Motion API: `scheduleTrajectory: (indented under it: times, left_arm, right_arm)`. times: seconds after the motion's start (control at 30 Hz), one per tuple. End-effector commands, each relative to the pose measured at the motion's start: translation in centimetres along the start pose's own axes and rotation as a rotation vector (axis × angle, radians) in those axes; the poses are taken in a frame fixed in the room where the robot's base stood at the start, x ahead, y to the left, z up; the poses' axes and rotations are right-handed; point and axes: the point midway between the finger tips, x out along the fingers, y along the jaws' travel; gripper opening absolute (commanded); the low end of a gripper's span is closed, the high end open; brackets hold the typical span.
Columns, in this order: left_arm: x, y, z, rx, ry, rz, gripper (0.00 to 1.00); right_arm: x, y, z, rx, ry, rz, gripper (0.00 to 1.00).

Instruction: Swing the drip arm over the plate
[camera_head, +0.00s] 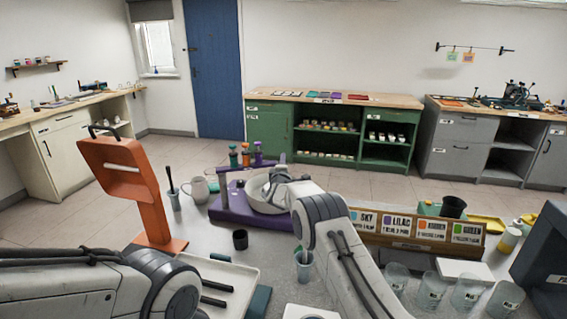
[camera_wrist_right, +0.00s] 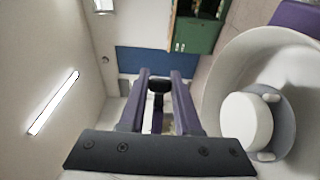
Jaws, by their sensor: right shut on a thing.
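A spinner stand with a purple base (camera_head: 232,212) stands on the near table and bears a deep white bowl (camera_head: 255,193). In the right wrist view the bowl (camera_wrist_right: 222,70) is at the right, with a round white plate (camera_wrist_right: 246,121) inside. The purple drip arm (camera_head: 238,167) runs from a post at the stand's left towards the bowl's far side. My right gripper (camera_wrist_right: 160,88) is shut on a black knob (camera_wrist_right: 159,86), apparently the drip arm's, beyond the bowl's rim. My right forearm partly hides the bowl in the head view. My left gripper is out of view.
A labelled wooden rack (camera_head: 415,229) and several clear cups (camera_head: 432,290) are at the right.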

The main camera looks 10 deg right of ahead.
Motion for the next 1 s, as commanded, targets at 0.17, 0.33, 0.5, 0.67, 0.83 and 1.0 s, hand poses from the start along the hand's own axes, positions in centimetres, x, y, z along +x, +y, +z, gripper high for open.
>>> scheduleTrajectory:
  times: [0.17, 0.33, 0.5, 0.67, 0.83, 1.0]
  left_arm:
    - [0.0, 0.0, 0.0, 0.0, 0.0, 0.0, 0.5]
    - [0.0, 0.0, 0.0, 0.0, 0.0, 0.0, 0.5]
    - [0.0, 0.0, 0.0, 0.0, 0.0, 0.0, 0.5]
    - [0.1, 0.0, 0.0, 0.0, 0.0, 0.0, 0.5]
    - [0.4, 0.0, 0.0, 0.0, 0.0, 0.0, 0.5]
    - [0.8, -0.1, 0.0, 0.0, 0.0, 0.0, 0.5]
  right_arm:
    - [0.2, 0.2, 0.6, 0.004, -0.009, 0.005, 0.43]
    - [0.1, 0.2, 0.3, 0.003, -0.005, 0.004, 0.6]
    - [0.1, 0.2, 0.2, 0.002, -0.003, 0.003, 0.6]
    - [-0.3, 0.2, 0.2, 0.002, -0.004, 0.003, 0.6]
    - [-1.7, 0.1, 0.2, 0.0, -0.003, 0.001, 0.6]
    - [-3.9, 0.1, 0.2, 0.001, -0.004, 0.002, 0.6]
